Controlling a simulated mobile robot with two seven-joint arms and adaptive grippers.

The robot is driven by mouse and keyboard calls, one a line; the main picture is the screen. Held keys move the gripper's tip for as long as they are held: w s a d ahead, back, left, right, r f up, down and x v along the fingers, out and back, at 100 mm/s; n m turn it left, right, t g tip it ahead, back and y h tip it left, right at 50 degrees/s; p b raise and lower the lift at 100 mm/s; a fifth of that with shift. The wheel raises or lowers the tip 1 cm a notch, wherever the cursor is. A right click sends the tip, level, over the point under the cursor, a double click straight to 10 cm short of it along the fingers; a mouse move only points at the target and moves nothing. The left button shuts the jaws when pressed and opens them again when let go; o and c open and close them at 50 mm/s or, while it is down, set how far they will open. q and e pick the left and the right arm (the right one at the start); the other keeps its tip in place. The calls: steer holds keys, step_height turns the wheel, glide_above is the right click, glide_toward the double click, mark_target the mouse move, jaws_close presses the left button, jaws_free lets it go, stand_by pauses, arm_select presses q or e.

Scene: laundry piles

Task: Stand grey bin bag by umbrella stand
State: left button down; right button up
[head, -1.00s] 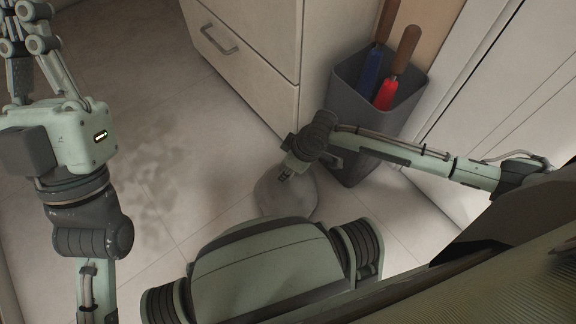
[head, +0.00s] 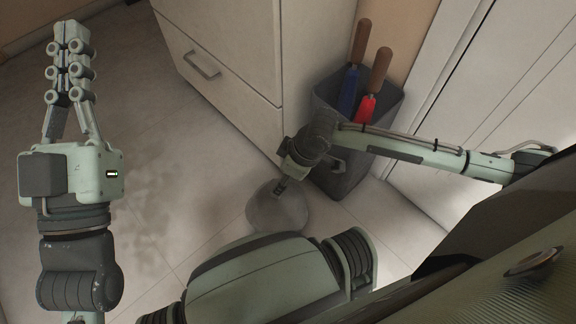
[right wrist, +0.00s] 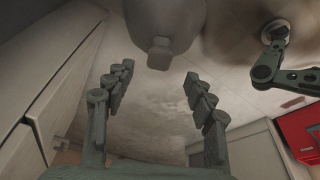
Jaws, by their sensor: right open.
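The grey bin bag (head: 277,210) stands on the tiled floor close to the dark grey umbrella stand (head: 338,181), at its lower left in the head view. My right gripper (head: 280,187) is at the bag's top, and the wrist hides part of it. In the right wrist view my right gripper (right wrist: 158,88) is open and empty. The bag (right wrist: 165,20) with its knotted neck (right wrist: 160,55) is at the top middle, beyond the fingertips. My left gripper (head: 70,38) is raised at the left, fingers together and empty. I cannot tell whether bag and stand touch.
Two umbrellas, one blue (head: 349,88) and one red (head: 366,105), stand in the umbrella stand. A pale drawer cabinet (head: 225,50) is behind it, and white panelling (head: 450,120) is to the right. The floor (head: 190,160) left of the bag is clear.

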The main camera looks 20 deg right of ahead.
steer(key=w+a+r+t+y, duration=0.2)
steer(key=a+r+t+y, duration=0.4)
steer(key=a+r, duration=1.05)
arm_select(q)
steer(key=shift+w+d+f+g+p, duration=0.15)
steer(key=shift+f+g, duration=0.35)
steer(key=shift+w+d+f+g+p, duration=0.1)
steer(key=shift+d+f+g+p, duration=0.05)
steer(key=shift+f+g, duration=0.35)
arm_select(e)
steer(key=d+r+m+t, duration=0.2)
steer(key=d+r+t, duration=0.3)
steer(key=r, duration=0.7)
steer(key=s+d+r+m+t, duration=0.1)
steer(key=d+r+m+t, duration=0.2)
steer(key=r+t, duration=0.4)
step_height(320, 180, up, 6)
steer(key=shift+d+r+h, duration=0.2)
steer(key=shift+d+h, duration=0.2)
steer(key=shift+d, duration=0.45)
